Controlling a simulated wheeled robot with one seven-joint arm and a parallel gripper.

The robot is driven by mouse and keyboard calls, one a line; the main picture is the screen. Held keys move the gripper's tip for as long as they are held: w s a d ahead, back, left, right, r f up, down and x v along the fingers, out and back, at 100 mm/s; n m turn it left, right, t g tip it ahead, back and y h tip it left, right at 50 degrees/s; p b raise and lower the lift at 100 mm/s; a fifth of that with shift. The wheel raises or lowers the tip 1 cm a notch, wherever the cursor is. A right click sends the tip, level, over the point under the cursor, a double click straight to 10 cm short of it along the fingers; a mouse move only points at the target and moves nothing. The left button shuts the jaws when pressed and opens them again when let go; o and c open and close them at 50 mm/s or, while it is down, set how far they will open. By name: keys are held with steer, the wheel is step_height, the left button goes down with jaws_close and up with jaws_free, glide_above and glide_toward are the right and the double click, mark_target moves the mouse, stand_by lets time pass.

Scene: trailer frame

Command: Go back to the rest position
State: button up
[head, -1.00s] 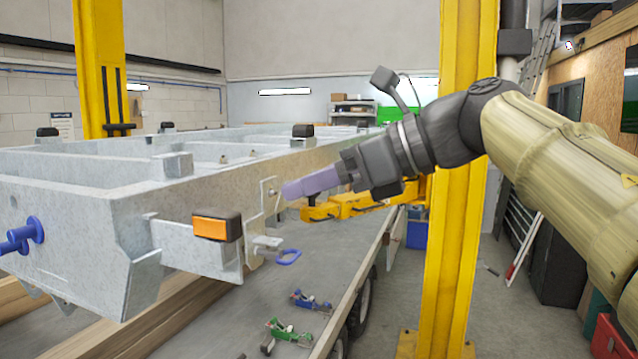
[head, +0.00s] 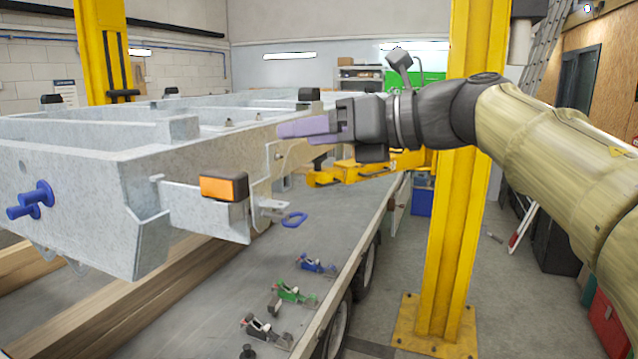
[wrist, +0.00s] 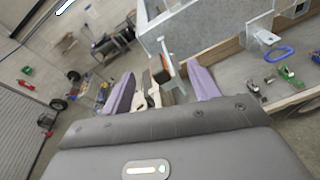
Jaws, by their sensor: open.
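My gripper (head: 305,129) with its purple fingers is raised beside the side rail of the grey trailer frame (head: 95,203), in front of it in the head view. In the wrist view my gripper (wrist: 158,92) has its two fingers wide apart with nothing held between them. An orange marker lamp (head: 223,188) on the frame lies below and left of the fingers. It also shows beyond the gap between the fingers in the wrist view (wrist: 160,70). Whether the fingers touch the rail cannot be told.
A yellow lift post (head: 457,240) stands close behind my arm, with a yellow lift arm (head: 365,169) under the gripper.

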steer(key=w+d+f+m+t+h, duration=0.25)
steer(key=w+f+m+t, duration=0.4)
steer(key=w+m, duration=0.6)
steer(key=d+f+m+t+h, duration=0.1)
steer(key=d+f+m+h, duration=0.35)
steer(key=f+m, duration=0.4)
steer(key=d+f+m+t+h, duration=0.1)
steer(key=d+f+m+h, duration=0.35)
steer(key=f+m, duration=0.4)
steer(key=s+d+f+m+g+h, duration=0.25)
steer(key=s+f+m, duration=0.25)
steer(key=f, duration=0.4)
steer(key=s+d+f+m+g+h, duration=0.1)
steer(key=s+d+f+m+g, duration=0.1)
steer(key=s+f+m+g, duration=0.75)
steer(key=s+f+m, duration=0.1)
steer(key=s+f, duration=0.6)
steer(key=shift+s+a+f+m+y, duration=0.3)
steer(key=shift+s+f+m, duration=0.1)
steer(key=shift+f, duration=0.15)
steer(key=shift+g, duration=0.25)
